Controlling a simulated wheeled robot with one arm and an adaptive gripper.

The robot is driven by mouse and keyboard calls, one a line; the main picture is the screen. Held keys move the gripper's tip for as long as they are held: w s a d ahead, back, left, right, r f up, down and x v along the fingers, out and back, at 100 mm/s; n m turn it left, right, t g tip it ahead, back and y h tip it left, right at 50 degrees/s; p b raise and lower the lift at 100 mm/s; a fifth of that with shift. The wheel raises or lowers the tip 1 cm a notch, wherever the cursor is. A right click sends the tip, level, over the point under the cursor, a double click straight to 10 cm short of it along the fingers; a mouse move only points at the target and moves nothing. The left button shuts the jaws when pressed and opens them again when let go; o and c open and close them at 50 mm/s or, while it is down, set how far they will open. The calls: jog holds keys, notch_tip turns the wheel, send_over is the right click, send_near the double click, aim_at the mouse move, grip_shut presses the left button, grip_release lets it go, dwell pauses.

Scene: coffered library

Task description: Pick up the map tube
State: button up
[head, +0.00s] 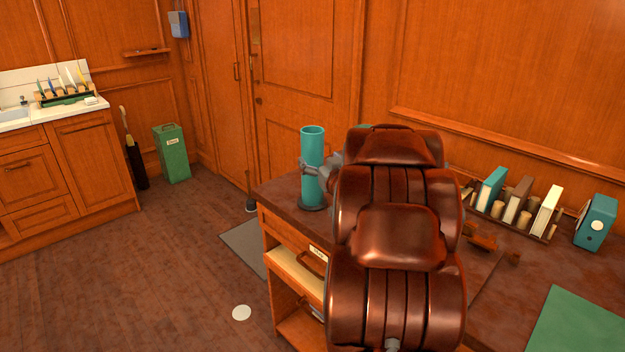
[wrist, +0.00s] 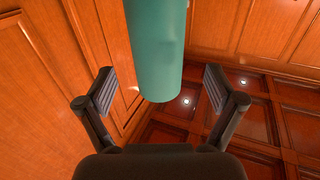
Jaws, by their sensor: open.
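The map tube (head: 312,150) is a teal upright cylinder near the left corner of the dark-topped desk (head: 280,188). Its foot is at a dark round base (head: 314,207). My gripper (head: 311,171) is at the tube's mid-height, coming from the right, partly hidden by my arm. In the wrist view, my gripper (wrist: 160,88) is open, one finger on each side of the tube (wrist: 156,50). Gaps show on both sides, and neither finger appears to touch it. One rounded end of the tube shows there; the other runs out of the frame.
A rack of books (head: 518,205) and a teal box file (head: 596,222) stand on the desk to the right, near a green mat (head: 580,322). My arm hides the desk's middle. A green bin (head: 171,154) stands by the wall. The floor at left is mostly clear.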

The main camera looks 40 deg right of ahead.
aim_at(316, 154)
jog(key=shift+w+d, duration=0.25)
jog(key=shift+w, duration=0.3)
jog(key=shift+p+x, duration=0.6)
jog(key=shift+x, duration=2.05)
jog(key=shift+s+d+r, duration=0.1)
grip_shut()
